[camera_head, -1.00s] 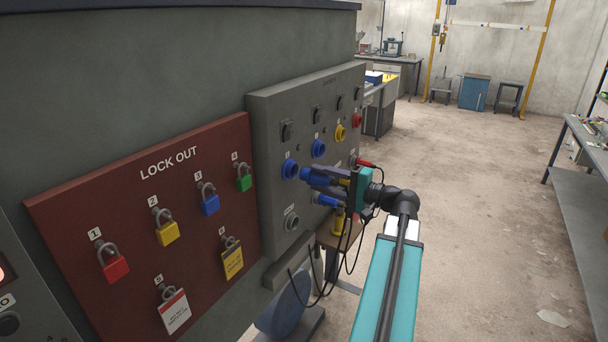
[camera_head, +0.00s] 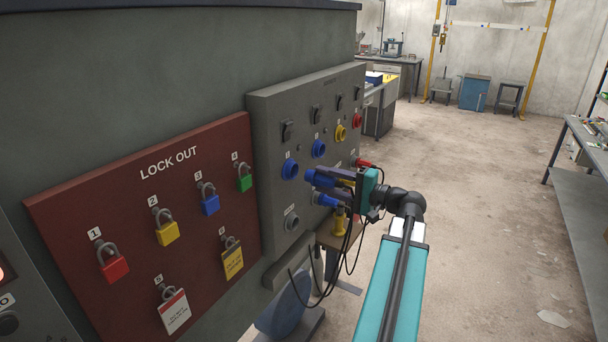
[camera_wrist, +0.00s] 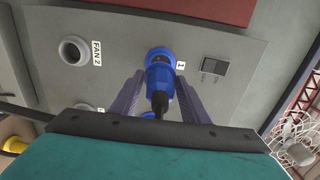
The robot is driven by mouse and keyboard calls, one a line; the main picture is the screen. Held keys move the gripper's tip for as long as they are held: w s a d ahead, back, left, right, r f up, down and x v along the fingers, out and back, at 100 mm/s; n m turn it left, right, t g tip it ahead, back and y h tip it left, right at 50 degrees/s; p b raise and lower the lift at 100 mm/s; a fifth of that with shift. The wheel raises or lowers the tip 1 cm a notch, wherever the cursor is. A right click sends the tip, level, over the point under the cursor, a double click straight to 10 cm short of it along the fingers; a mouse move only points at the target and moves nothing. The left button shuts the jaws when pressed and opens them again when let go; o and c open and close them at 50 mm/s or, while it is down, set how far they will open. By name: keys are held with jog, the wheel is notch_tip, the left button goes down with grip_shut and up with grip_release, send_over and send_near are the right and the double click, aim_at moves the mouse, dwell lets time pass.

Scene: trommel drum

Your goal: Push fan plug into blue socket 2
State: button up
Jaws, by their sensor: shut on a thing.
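My gripper (camera_head: 322,180) is shut on a blue plug (camera_head: 316,178), whose front end points at the grey socket panel. A gap shows between the plug and the panel in the head view. Blue socket 2 (camera_head: 318,149) looks empty, above the plug in the picture. Blue socket 1 (camera_head: 290,169) also looks empty, left of the plug tip. In the wrist view the plug (camera_wrist: 160,88) sits between both fingers, its cable end toward me. It overlaps the socket labelled 1, so their exact spacing is hidden there.
A second blue plug (camera_head: 328,200), a yellow plug (camera_head: 340,222) and a red plug (camera_head: 364,163) are close around my gripper, with black cables hanging below. A grey FAN 2 socket (camera_wrist: 75,50) is left in the wrist view.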

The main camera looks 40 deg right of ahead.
aim_at(343, 185)
jog(key=shift+v, duration=2.2)
